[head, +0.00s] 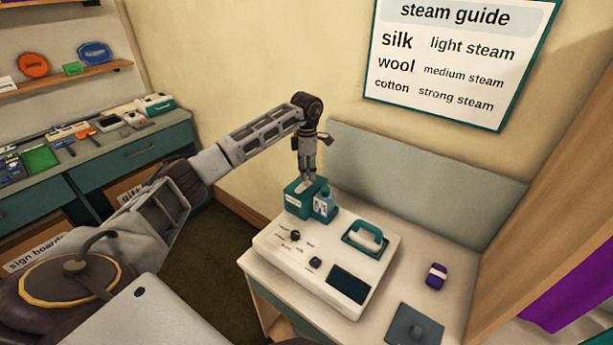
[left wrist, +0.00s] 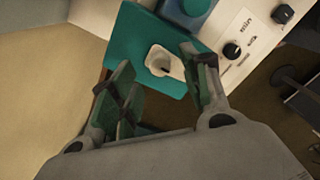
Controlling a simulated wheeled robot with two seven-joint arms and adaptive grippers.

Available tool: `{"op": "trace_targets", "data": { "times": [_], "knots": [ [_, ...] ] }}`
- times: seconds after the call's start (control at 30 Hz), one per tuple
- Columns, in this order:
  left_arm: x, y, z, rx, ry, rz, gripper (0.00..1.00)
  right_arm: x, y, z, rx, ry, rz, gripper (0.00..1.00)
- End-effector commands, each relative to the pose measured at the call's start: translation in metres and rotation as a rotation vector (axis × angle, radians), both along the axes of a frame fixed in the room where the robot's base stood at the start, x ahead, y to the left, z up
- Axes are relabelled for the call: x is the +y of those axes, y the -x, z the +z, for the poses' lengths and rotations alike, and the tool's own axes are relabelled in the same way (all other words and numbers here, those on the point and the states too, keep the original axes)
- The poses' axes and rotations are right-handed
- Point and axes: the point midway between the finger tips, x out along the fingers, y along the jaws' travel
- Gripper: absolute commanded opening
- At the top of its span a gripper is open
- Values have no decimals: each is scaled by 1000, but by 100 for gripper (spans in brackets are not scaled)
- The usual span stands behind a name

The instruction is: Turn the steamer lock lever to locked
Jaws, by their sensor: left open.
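The steamer (head: 282,258) is a white panel unit on the table, with a screen and two dark knobs (head: 295,236); the knobs also show in the left wrist view (left wrist: 232,50). A teal box (head: 296,204) stands at its back left corner. My right gripper is out of view.
A purple item (head: 436,276) and a grey-blue pad (head: 414,327) lie to the right. A wall is behind; the left bench (head: 150,150) holds small props.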

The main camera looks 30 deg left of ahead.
Motion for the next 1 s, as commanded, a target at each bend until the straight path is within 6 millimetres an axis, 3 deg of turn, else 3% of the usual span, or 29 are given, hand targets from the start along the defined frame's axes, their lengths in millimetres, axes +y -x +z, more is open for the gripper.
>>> {"op": "trace_targets", "data": {
  "times": [0.3, 0.7, 1.0],
  "knots": [
    [0, 0, -29, 1, 1, 0, 47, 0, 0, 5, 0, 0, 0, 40],
    [0, 0, -33, 0, 0, 0, 47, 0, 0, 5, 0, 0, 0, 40],
    [0, 0, -33, 0, 0, 0, 9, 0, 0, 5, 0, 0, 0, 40]
  ]
}}
